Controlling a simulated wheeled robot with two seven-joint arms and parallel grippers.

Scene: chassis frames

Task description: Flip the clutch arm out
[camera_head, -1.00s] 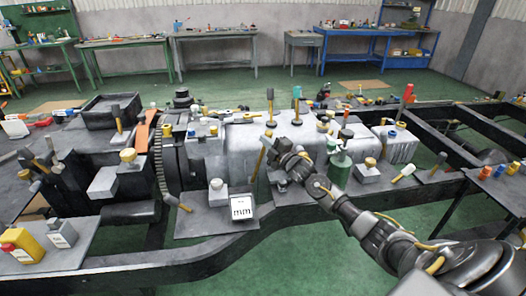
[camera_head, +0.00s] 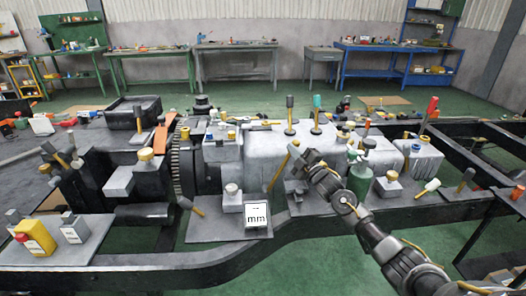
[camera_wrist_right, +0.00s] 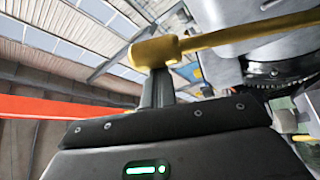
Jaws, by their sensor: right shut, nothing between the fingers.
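The clutch arm appears to be the thin yellow lever (camera_head: 279,173) on the front of the grey gearbox housing (camera_head: 262,145). It stands tilted, its top leaning right. In the right wrist view a yellow bar with a thick rounded end (camera_wrist_right: 155,50) crosses above my fingers; it looks like this same lever. My right gripper (camera_head: 297,154) is beside the lever's top end in the head view. In the wrist view its shut fingertips (camera_wrist_right: 158,80) are right under the thick end, with nothing between them. Whether they touch it I cannot tell. My left gripper is not in view.
A green bottle (camera_head: 360,178) stands close right of my right forearm. A white display marked "mm" (camera_head: 257,222) sits on a grey plate left of the arm. Upright-handled tools stand on the housing. The dark chassis rail (camera_head: 330,226) runs along the front.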

